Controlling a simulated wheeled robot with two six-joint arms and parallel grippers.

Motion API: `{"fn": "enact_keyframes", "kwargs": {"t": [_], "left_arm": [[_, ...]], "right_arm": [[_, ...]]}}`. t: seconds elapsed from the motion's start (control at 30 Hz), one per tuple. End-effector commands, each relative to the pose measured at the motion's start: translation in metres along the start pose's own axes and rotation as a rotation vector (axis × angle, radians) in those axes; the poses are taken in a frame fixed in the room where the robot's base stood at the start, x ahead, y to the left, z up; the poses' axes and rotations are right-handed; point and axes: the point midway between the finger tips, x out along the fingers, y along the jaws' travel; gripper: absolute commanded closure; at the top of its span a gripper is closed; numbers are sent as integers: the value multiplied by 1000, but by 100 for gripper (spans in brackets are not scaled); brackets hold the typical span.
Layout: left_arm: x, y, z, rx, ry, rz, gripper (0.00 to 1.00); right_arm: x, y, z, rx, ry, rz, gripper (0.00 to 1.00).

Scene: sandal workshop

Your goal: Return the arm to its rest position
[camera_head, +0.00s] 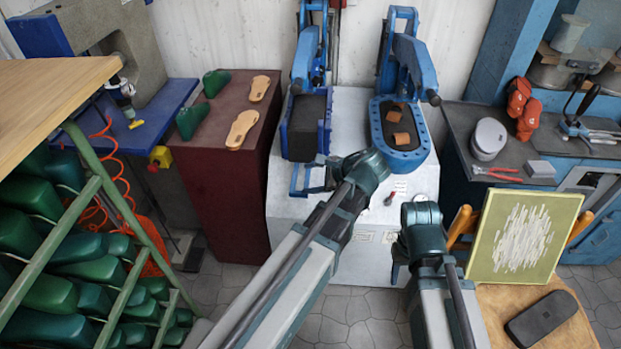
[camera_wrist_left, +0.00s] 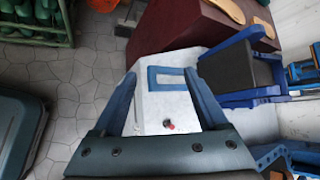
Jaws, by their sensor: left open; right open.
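My left arm reaches in from the bottom of the head view. Its gripper (camera_head: 308,177) is open and empty, with blue fingers pointing left in front of the left blue press (camera_head: 303,128). In the left wrist view the open fingers (camera_wrist_left: 163,95) stand on either side of a blue rectangular frame (camera_wrist_left: 153,80) on the white table; I cannot tell if they touch it. My right arm hangs at lower centre-right in front of the table. Its gripper (camera_head: 396,270) is open, mostly hidden behind the arm, with a blue finger showing.
The right blue press (camera_head: 426,150) holds two tan pieces. A maroon cabinet (camera_head: 211,215) bears sandal soles and green lasts. A rack of green lasts (camera_head: 75,270) stands at left. A green framed panel (camera_head: 488,270) and dark sole (camera_head: 541,317) are at right. Grey floor (camera_head: 350,315) is open below the table.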

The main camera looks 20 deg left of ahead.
Motion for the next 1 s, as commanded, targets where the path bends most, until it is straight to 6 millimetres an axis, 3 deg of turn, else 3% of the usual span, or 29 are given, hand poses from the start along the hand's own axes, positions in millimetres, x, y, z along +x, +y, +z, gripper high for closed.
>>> {"fn": "enact_keyframes", "kwargs": {"t": [0.37,0.47,0.57,0.8,1.0], "left_arm": [[0,0,0,1,0,0,24],[-7,9,-2,-35,28,24,24],[-27,39,-12,-157,114,111,24],[-102,136,-40,-523,287,490,24],[-144,180,-48,-672,303,708,24]], "right_arm": [[0,0,0,0,0,0,50],[-4,0,0,0,0,0,50],[-15,1,1,0,0,0,50],[-40,4,2,0,0,0,50],[-48,5,3,0,0,0,50]]}}
